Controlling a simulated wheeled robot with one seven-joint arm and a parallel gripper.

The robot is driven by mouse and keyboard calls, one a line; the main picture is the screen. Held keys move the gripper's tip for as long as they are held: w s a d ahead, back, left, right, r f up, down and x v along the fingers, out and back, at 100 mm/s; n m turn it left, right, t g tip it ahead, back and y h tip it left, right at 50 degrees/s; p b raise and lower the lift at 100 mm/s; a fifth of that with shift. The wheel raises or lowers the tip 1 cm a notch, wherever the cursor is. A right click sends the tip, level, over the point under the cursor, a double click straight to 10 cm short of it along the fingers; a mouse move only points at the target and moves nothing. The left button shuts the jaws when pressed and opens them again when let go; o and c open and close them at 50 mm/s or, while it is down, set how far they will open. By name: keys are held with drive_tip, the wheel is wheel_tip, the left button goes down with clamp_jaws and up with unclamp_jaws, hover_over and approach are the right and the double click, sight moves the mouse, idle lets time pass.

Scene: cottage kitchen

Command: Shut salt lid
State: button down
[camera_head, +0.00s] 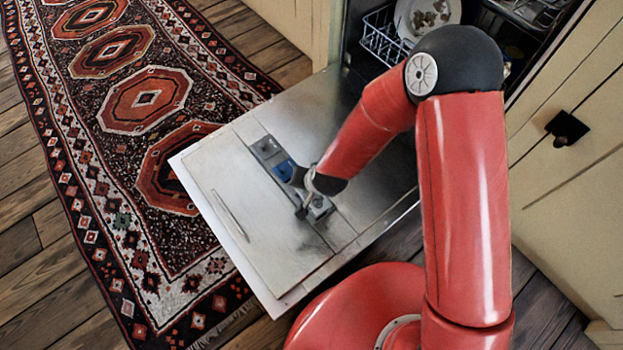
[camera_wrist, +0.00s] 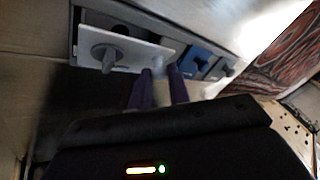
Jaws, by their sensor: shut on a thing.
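The dispenser panel (camera_head: 267,151) is set in the inner face of the lowered dishwasher door. In the wrist view, a pale grey flap (camera_wrist: 128,42), which looks like the salt lid, is tilted out from the panel and has a grey knob (camera_wrist: 104,53) near it. A blue part (camera_wrist: 197,61) sits further along the panel. My gripper (camera_wrist: 160,72) is at the flap's near edge, its two dark purple fingers close together and shut on what looks like that edge. The exact contact is blurred. In the head view, my gripper (camera_head: 302,196) is over the dispenser and hides part of it.
The dishwasher door (camera_head: 235,210) lies open over the floor. A rack (camera_head: 383,38) with a dirty plate (camera_head: 428,14) stands inside the machine. A patterned rug (camera_head: 145,100) lies to the left. A cabinet front with a black knob (camera_head: 567,128) is at the right.

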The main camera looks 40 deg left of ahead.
sight(301, 191)
drive_tip(key=t, duration=0.1)
drive_tip(key=s+f+t, duration=0.1)
drive_tip(key=shift+s+a+n+t+h, duration=0.2)
drive_tip(key=shift+s+n+t+h, duration=0.1)
drive_tip(key=shift+n+t, duration=0.1)
drive_tip(key=shift+s+a+f+t+h+p, duration=0.1)
drive_tip(key=shift+s+f+t+h+p, duration=0.15)
drive_tip(key=shift+t, duration=0.25)
drive_tip(key=shift+s+f+t+h+p, duration=0.1)
drive_tip(key=shift+f+t, duration=0.2)
drive_tip(key=shift+t, duration=0.2)
drive_tip(key=shift+f, duration=0.1)
drive_tip(key=c, duration=1.3)
unclamp_jaws()
drive_tip(key=p+v, duration=0.1)
drive_tip(key=v, duration=0.6)
drive_tip(key=shift+s+r+p, duration=0.2)
drive_tip(key=shift+r+p, duration=0.1)
drive_tip(key=shift+p, duration=0.1)
